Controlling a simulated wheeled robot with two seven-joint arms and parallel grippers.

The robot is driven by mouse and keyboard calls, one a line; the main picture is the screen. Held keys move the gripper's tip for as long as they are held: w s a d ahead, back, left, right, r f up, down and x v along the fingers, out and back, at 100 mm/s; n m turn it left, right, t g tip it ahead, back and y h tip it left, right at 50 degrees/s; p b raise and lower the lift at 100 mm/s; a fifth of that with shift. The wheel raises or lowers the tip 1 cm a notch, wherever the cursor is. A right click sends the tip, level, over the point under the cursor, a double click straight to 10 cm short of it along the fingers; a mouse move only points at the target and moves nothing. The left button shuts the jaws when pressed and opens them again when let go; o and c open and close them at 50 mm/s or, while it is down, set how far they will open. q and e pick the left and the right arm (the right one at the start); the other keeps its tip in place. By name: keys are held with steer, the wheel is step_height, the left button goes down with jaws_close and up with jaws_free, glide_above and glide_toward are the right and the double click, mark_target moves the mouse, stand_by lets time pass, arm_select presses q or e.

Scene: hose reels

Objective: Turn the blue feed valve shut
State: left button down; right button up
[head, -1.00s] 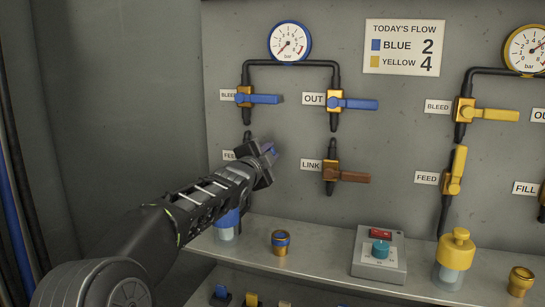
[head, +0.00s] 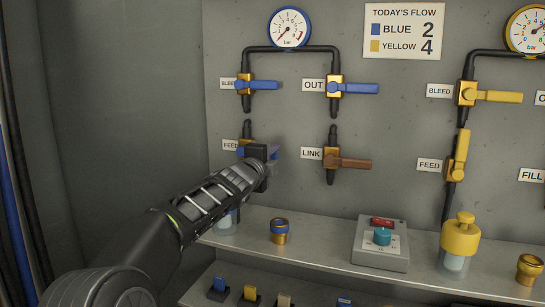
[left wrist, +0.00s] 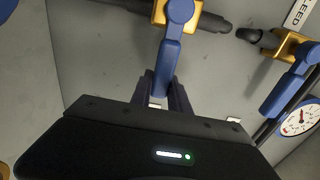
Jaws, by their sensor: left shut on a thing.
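The blue feed valve, by the lower-left FEED label, shows its brass body (head: 245,146) partly behind my gripper. Its blue lever (left wrist: 168,62) fills the middle of the left wrist view and lies across the dark pipe. In the head view a bit of the lever (head: 275,152) sticks out to the right, roughly level. My left gripper (head: 266,155) is shut on this lever; in the left wrist view its fingers (left wrist: 165,88) sit on both sides of the lever's end. My right gripper is out of view.
The blue bleed valve (head: 258,85) is just above, with the blue out valve (head: 353,88) and brown link valve (head: 348,162) to the right. A shelf (head: 320,246) below holds a brass fitting (head: 279,231), a control box (head: 381,244) and a yellow-capped bottle (head: 459,240).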

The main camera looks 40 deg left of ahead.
arm_select(q)
steer(key=shift+f, duration=0.15)
steer(key=c, duration=1.2)
jaws_free()
steer(key=shift+c, duration=0.2)
steer(key=shift+s, duration=0.1)
steer(key=b+v, duration=0.1)
steer(key=v, duration=0.6)
steer(key=shift+s+d, duration=0.15)
steer(key=shift+s, duration=0.1)
